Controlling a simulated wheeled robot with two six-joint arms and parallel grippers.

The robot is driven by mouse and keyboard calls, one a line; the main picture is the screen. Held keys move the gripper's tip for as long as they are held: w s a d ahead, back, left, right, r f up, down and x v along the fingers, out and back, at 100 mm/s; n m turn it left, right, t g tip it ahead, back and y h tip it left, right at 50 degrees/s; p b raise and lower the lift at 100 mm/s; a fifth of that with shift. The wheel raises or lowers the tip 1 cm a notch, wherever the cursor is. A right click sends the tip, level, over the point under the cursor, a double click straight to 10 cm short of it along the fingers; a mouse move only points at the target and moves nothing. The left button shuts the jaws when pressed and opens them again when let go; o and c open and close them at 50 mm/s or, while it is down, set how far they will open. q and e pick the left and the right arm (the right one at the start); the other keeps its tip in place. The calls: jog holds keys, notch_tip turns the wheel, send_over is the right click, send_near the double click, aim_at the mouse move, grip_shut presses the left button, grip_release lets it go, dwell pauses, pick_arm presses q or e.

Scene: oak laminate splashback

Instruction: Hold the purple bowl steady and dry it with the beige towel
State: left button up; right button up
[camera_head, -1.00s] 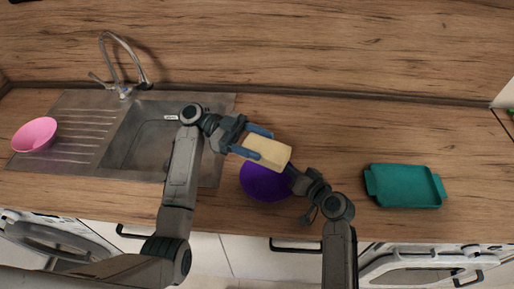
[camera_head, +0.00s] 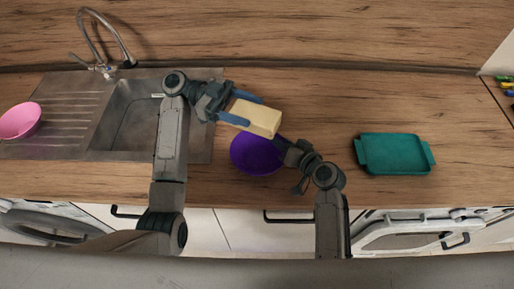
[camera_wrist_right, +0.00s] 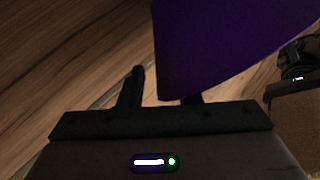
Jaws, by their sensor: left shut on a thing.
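The purple bowl (camera_head: 255,155) stands on the wooden counter, right of the sink; its wall fills the upper right of the right wrist view (camera_wrist_right: 220,45). My left gripper (camera_head: 241,109) is shut on the beige towel (camera_head: 258,118), a folded block held over the bowl's far rim. Whether the towel touches the bowl cannot be told. My right gripper (camera_head: 281,147) is at the bowl's right side. In the right wrist view one finger shows left of the bowl wall and the other is mostly hidden behind it, so its grip is unclear.
A teal tray (camera_head: 395,155) lies on the counter at the right. A pink bowl (camera_head: 20,121) sits on the drainer at the left of the steel sink (camera_head: 125,120), with a tap (camera_head: 105,45) behind. The counter between purple bowl and tray is clear behind my right arm.

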jog(key=v, duration=1.2)
